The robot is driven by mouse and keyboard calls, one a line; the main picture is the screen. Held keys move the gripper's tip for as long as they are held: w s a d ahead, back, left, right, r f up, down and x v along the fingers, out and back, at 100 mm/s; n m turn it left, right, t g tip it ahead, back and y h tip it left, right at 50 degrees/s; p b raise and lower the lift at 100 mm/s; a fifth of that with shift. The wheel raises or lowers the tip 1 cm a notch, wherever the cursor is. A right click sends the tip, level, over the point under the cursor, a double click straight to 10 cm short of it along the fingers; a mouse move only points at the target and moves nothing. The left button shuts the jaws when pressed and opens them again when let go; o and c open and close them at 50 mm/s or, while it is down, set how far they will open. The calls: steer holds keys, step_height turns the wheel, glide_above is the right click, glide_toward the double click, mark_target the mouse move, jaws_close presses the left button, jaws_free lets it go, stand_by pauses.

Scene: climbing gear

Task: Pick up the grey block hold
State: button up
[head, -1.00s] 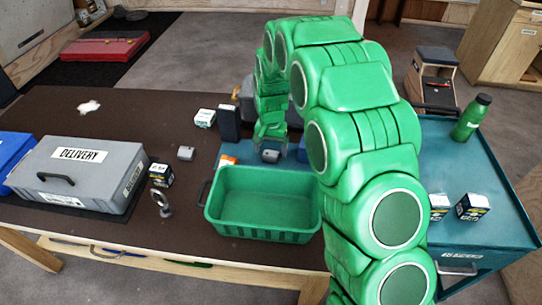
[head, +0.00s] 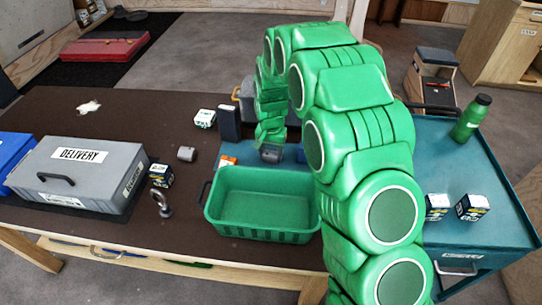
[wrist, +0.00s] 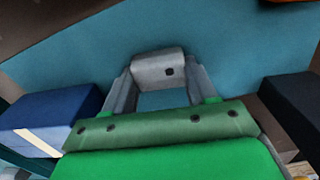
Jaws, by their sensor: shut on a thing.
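A grey block hold (wrist: 158,68) with a dark hole sits between the two grey fingers of my gripper (wrist: 155,82) in the wrist view. The fingers are shut on its sides. In the head view this block (head: 271,153) shows just below my gripper (head: 270,141), over the blue mat behind the green bin. I cannot tell whether it touches the mat. A second, similar grey block (head: 186,153) lies on the brown table to the left.
A green bin (head: 262,222) stands in front of my gripper. A blue box (wrist: 45,122) and a dark box (wrist: 292,108) flank it in the wrist view. The grey delivery case (head: 75,175) is at left; a teal cart (head: 480,205) is at right.

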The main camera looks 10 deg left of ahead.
mark_target(271, 153)
steer(key=shift+f, duration=0.1)
steer(key=shift+r, duration=0.55)
step_height(271, 153, up, 2)
steer(key=shift+s+r, duration=0.1)
steer(key=shift+r, duration=0.1)
steer(key=s+d+r, duration=0.2)
steer(key=s+r, duration=0.2)
steer(key=s, duration=0.2)
steer(key=s+d+r, duration=0.2)
steer(key=s+r, duration=0.3)
steer(key=s, duration=0.2)
steer(key=shift+d+r, duration=0.25)
steer(key=shift+d, duration=0.1)
